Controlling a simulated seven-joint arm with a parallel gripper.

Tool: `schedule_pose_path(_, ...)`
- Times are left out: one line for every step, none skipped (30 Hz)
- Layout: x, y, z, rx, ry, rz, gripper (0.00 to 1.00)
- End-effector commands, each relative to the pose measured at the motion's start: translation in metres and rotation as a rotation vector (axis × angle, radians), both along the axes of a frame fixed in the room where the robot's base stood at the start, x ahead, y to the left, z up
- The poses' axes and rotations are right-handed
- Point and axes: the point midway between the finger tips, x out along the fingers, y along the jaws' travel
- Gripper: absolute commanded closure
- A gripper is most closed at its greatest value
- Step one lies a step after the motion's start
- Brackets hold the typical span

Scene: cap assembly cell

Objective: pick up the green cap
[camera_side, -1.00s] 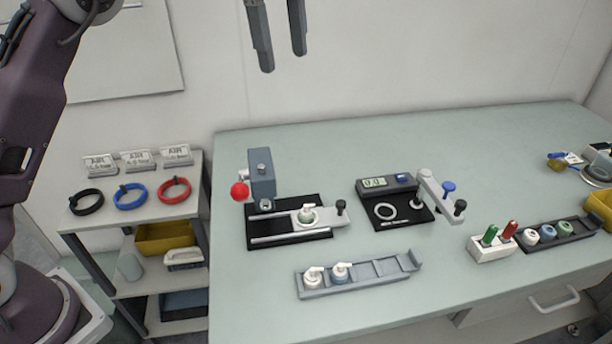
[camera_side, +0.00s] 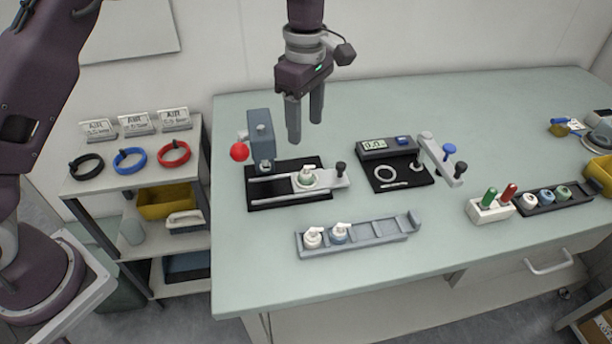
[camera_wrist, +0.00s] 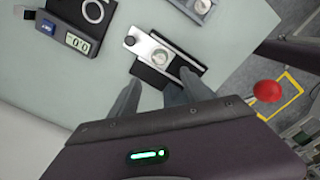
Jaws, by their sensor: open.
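My gripper (camera_side: 305,131) is open and empty, fingers pointing down, above the press fixture (camera_side: 262,143) and far left of the rack. The fixture's sliding plate (camera_side: 328,178) holds a white-topped bottle with a pale green body (camera_side: 307,178). In the wrist view my open fingers (camera_wrist: 158,84) show near that plate (camera_wrist: 180,66); the green cap is not visible there.
A white holder with green and red pegs (camera_side: 490,211) stands left of the rack. A gauge with a display (camera_side: 374,145) and lever arm stands mid-table. A grey tray (camera_side: 375,235) with two white-nozzled bottles lies in front. The front right tabletop is clear.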

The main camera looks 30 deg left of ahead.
Motion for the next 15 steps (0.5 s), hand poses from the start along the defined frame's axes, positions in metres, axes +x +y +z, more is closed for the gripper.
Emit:
schedule_pose_path(-0.002,0.001,-0.025,0.001,0.010,0.002,0.44)
schedule_pose_path(-0.001,0.001,-0.036,0.001,0.007,0.002,0.44)
schedule_pose_path(-0.001,0.000,-0.047,0.000,0.005,0.002,0.44)
schedule_pose_path(0.000,0.000,-0.053,-0.001,0.003,0.001,0.44)
schedule_pose_path(0.000,0.000,-0.058,-0.001,0.003,0.001,0.44)
schedule_pose_path(0.000,0.000,-0.064,0.000,0.002,0.002,0.44)
schedule_pose_path(0.000,0.000,-0.068,-0.001,0.002,0.002,0.44)
schedule_pose_path(0.000,0.000,-0.072,-0.001,0.001,0.002,0.44)
schedule_pose_path(0.000,-0.001,-0.078,-0.001,0.001,0.001,0.44)
schedule_pose_path(-0.001,-0.001,-0.083,-0.001,0.002,0.002,0.44)
schedule_pose_path(-0.001,-0.002,-0.089,-0.001,0.002,0.002,0.44)
schedule_pose_path(-0.002,-0.002,-0.097,0.000,0.002,0.002,0.44)
schedule_pose_path(-0.002,-0.003,-0.103,0.000,0.002,0.002,0.44)
schedule_pose_path(-0.002,-0.003,-0.108,-0.001,0.002,0.002,0.44)
schedule_pose_path(-0.002,-0.003,-0.115,-0.001,0.001,0.002,0.44)
